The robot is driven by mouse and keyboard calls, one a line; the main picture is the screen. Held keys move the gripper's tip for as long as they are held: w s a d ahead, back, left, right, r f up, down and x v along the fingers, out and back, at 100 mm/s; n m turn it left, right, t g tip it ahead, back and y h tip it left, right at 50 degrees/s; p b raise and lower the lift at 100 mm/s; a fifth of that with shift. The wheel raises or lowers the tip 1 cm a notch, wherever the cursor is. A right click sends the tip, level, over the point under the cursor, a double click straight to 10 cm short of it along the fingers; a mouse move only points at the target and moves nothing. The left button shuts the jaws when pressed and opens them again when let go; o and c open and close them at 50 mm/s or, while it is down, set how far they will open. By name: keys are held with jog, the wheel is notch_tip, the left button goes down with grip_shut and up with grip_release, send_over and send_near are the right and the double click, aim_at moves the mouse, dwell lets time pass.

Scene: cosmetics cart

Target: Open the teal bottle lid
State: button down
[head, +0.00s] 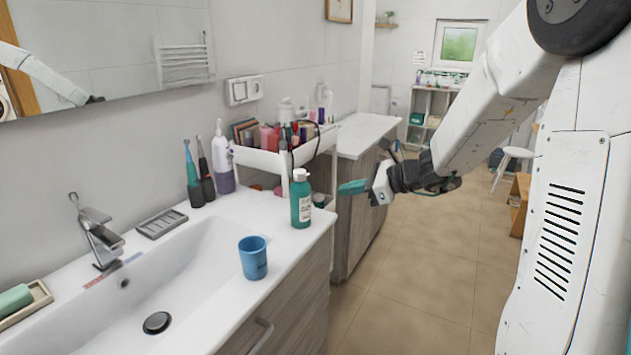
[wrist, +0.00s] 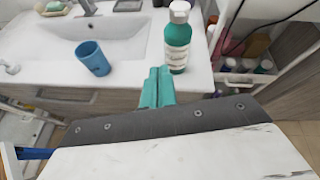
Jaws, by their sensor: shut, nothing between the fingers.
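The teal bottle (head: 301,204) stands upright on the right front corner of the white sink counter, with a white-grey lid (head: 300,175) on top. In the wrist view the bottle (wrist: 177,42) stands just beyond my fingertips, and its lid (wrist: 180,11) is on it near the top edge. My gripper (head: 352,187) has teal fingers and is in the air to the right of the bottle, apart from it in the head view. In the wrist view my gripper (wrist: 157,72) has its two fingers together with nothing between them.
A blue cup (head: 253,258) stands on the counter left of the bottle. A white cart (head: 270,160) full of cosmetics stands behind it. A soap dish (head: 162,223) and two toothbrushes (head: 199,172) are near the wall. Floor is free right of the counter.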

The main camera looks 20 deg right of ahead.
jog(key=w+r+m+t, duration=0.1)
jog(key=w+r+m, duration=0.1)
jog(key=m, duration=0.1)
send_near(306, 181)
jog(key=shift+t, duration=0.3)
jog(key=x, duration=0.6)
jog(key=shift+s+a+f, duration=0.1)
jog(key=shift+a+f, duration=0.1)
jog(key=shift+a, duration=0.15)
jog(key=shift+d, duration=0.1)
